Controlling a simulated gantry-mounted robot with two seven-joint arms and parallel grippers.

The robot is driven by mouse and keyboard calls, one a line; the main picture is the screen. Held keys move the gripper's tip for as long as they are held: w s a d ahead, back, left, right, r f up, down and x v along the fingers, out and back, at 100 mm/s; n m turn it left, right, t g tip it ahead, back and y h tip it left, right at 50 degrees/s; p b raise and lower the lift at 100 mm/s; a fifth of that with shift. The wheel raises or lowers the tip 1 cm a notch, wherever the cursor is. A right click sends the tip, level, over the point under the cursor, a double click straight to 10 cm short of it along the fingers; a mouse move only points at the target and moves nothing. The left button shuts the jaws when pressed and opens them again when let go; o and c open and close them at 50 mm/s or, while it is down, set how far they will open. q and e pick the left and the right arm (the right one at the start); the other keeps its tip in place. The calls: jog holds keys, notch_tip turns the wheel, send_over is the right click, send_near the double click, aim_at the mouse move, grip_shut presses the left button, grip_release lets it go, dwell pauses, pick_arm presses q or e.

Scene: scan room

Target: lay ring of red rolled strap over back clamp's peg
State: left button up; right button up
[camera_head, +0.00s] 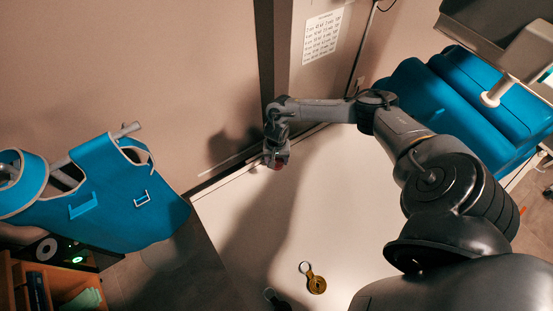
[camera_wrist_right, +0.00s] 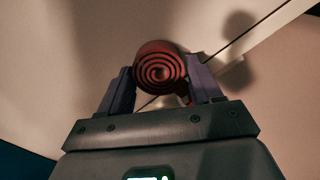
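My right gripper (camera_head: 278,162) is at the far edge of the white table, beside the dark upright post. In the right wrist view the same gripper (camera_wrist_right: 160,88) has its two fingers on either side of the red rolled strap (camera_wrist_right: 159,70), whose spiral end faces the camera. The fingers appear to press on its sides. In the head view only a small red patch of the strap (camera_head: 279,166) shows under the gripper. I cannot make out the strap's ring, nor the back clamp and its peg. My left gripper is out of view.
The white table (camera_head: 340,215) is mostly clear. A brass tag with a ring (camera_head: 316,284) and a dark tag (camera_head: 275,297) lie near its front. Blue aprons (camera_head: 115,195) hang at left. A blue padded seat (camera_head: 430,95) stands at right. A wall sheet (camera_head: 322,36) hangs behind.

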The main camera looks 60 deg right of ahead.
jog(key=o, duration=0.5)
jog(key=shift+r, duration=0.1)
